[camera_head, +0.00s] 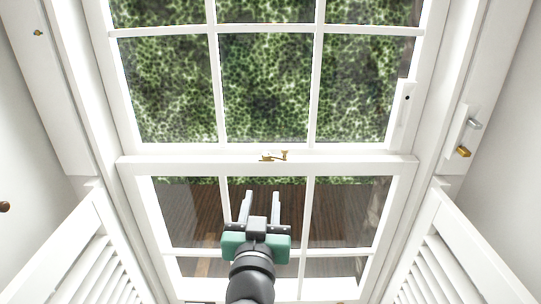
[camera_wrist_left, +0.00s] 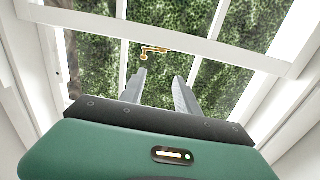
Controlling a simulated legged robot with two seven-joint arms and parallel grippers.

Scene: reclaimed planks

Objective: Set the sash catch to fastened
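The brass sash catch (camera_head: 273,156) sits at the middle of the white meeting rail (camera_head: 350,160) between the upper and lower sashes. In the left wrist view the catch (camera_wrist_left: 152,51) shows as a small gold arm with a knob at its left end, above the fingertips. I cannot tell from these frames whether it is fastened. My left gripper (camera_head: 262,193) is in front of the lower sash, below the catch and apart from it. Its two fingers are spread with nothing between them, as the left wrist view also shows (camera_wrist_left: 160,78). My right gripper is not in view.
White louvred shutters stand at the left (camera_head: 85,265) and right (camera_head: 450,260) of the window. The right frame carries a brass piece (camera_head: 463,152) and a silver piece (camera_head: 474,123). A dark knob (camera_head: 4,207) is at the far left. The space before the panes looks clear.

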